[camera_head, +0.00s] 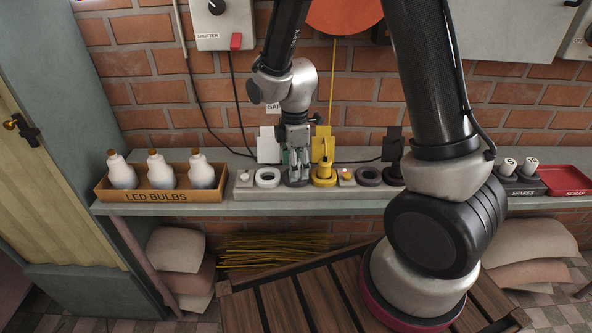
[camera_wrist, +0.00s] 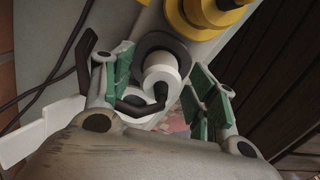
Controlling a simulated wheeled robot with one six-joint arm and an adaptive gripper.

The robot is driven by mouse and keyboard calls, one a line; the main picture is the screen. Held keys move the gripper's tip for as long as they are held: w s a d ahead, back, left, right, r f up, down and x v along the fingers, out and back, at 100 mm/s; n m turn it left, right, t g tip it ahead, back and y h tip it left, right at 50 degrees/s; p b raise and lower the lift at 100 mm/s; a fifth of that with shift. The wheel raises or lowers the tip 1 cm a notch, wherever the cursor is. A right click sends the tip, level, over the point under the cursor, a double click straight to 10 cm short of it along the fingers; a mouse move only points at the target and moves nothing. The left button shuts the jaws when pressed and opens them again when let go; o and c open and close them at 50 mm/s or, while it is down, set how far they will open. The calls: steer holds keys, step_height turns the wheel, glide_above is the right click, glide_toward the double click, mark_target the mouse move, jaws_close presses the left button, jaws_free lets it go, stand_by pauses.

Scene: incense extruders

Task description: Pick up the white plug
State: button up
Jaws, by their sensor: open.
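The white plug (camera_wrist: 161,72) shows in the wrist view as a short white cylinder with a dark bent cord or handle, seated at a dark ring (camera_wrist: 152,46). My gripper (camera_wrist: 160,82) is open, with its green pads on either side of the plug and gaps between. In the head view my gripper (camera_head: 297,160) points down over the grey strip (camera_head: 236,189) on the shelf, just left of a yellow fitting (camera_head: 323,172). There the gripper mostly hides the plug. Whether a pad touches it cannot be told.
The yellow fitting (camera_wrist: 210,10) is close beside the plug. A box of LED bulbs (camera_head: 160,195) stands further left; a spares holder (camera_head: 520,186) and red scrap tray (camera_head: 568,180) are at the right.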

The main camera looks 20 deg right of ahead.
steer(key=shift+f, duration=0.15)
steer(key=shift+c, duration=0.2)
steer(key=c, duration=1.1)
